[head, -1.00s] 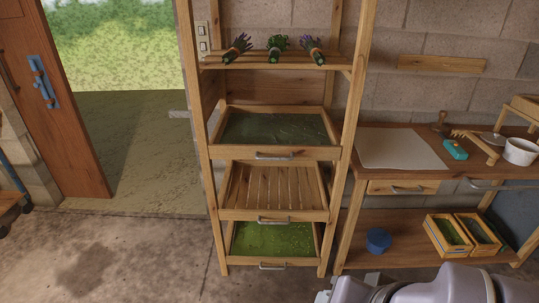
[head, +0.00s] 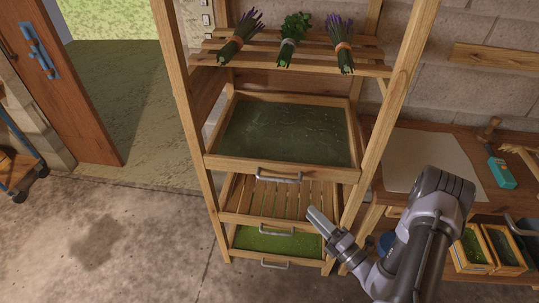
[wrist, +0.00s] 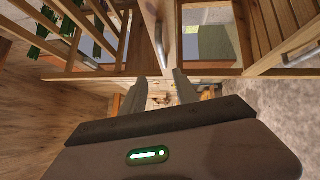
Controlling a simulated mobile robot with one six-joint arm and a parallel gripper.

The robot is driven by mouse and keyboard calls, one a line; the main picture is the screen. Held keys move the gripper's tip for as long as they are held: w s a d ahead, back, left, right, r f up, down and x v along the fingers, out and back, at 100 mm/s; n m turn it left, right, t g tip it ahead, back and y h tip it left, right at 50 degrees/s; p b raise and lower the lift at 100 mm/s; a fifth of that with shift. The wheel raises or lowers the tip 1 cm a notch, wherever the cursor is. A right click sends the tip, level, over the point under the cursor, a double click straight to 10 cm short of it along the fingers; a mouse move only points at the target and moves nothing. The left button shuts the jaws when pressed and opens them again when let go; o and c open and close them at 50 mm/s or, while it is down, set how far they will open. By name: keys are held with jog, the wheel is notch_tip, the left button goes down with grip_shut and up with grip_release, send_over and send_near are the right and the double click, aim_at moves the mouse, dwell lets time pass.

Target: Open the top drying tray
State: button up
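The top drying tray (head: 213,163) is a wooden frame with a dark green bed, in the rack under the herb shelf. Its metal bar handle (head: 278,176) is on the front board; it also shows in the wrist view (wrist: 158,45), upright beyond my fingers. My gripper (head: 318,216) is right of and below this handle in the head view, apart from it. In the wrist view the two fingers (wrist: 161,88) are spread with nothing between them.
A slatted middle tray (head: 228,205) and a bright green bottom tray (head: 250,240) sit below. Herb bundles (head: 290,40) lie on the shelf above. Rack posts (head: 188,110) flank the trays. A workbench (head: 455,155) stands at right. The floor (head: 130,230) at left is clear.

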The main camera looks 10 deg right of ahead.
aim_at(280, 180)
jog(key=shift+m, duration=0.3)
jog(key=b+x, duration=0.1)
jog(key=x, duration=0.4)
jog(key=b+x, duration=0.1)
jog(key=x, duration=0.5)
jog(key=b+x, duration=0.1)
jog(key=x, duration=0.5)
jog(key=shift+w+d+f, duration=0.1)
jog(key=shift+d+f, duration=0.1)
jog(key=shift+f, duration=0.2)
jog(key=shift+c, duration=0.5)
grip_shut()
